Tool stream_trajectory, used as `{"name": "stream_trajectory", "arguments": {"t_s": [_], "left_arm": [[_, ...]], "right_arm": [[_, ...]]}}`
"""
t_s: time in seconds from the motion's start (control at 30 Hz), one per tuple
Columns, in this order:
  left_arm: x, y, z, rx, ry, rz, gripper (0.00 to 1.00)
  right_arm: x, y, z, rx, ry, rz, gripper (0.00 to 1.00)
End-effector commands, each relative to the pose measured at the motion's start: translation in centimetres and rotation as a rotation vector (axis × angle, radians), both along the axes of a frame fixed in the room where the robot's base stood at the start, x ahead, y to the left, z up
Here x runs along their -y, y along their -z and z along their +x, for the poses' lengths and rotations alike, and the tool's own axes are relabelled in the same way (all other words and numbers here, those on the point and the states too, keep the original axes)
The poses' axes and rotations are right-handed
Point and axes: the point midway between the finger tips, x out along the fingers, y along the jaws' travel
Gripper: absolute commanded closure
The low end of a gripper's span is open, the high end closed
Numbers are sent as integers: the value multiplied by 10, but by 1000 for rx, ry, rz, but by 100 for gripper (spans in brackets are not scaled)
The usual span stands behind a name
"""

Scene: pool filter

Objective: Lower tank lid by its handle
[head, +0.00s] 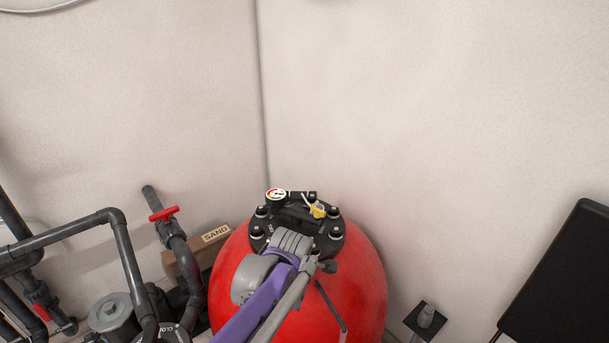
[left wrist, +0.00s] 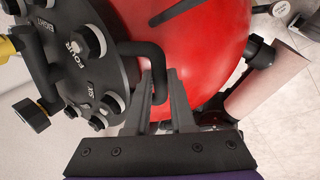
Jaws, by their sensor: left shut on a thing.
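The red tank (head: 355,270) stands in the corner of the room. Its round black lid (head: 330,238) is at the top of the tank, with several bolts and a pressure gauge (head: 275,195). In the left wrist view the lid (left wrist: 65,50) fills the left side, with number words beside its bolts. The black handle (left wrist: 148,50) is a bent bar at the lid's edge. My left gripper (left wrist: 158,88) is shut on this handle. In the head view my purple and grey left arm hides the handle and part of the lid. I cannot tell whether the lid touches the tank rim.
Grey pipes (head: 125,255) with a red valve handle (head: 163,214) stand to the left. A cardboard box marked SAND (head: 215,234) is behind them. A yellow part (head: 318,211) sits on the lid. A dark panel (head: 565,275) is at the right. Walls close in behind the tank.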

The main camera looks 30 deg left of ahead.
Motion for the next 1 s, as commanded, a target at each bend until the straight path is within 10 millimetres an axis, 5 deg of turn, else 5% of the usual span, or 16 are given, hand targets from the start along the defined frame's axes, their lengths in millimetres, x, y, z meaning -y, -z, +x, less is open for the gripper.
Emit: {"name": "stream_trajectory", "arguments": {"t_s": [0.03, 0.07, 0.23, 0.57, 1.0], "left_arm": [[0, 10, 0, 0, 0, 1, 100], [0, 8, 0, 2, 0, 1, 74], [0, 5, 0, 2, 0, 1, 45], [0, 3, 0, 2, 0, 1, 45], [9, -42, -17, 3, 2, 0, 45]], "right_arm": [[0, 7, 0, -3, 0, 0, 36], [0, 6, 0, -2, 0, 0, 36], [0, 3, 0, -1, 0, 0, 36], [0, 1, 0, 0, 0, 0, 36], [0, -41, 0, 14, 0, 0, 36]]}}
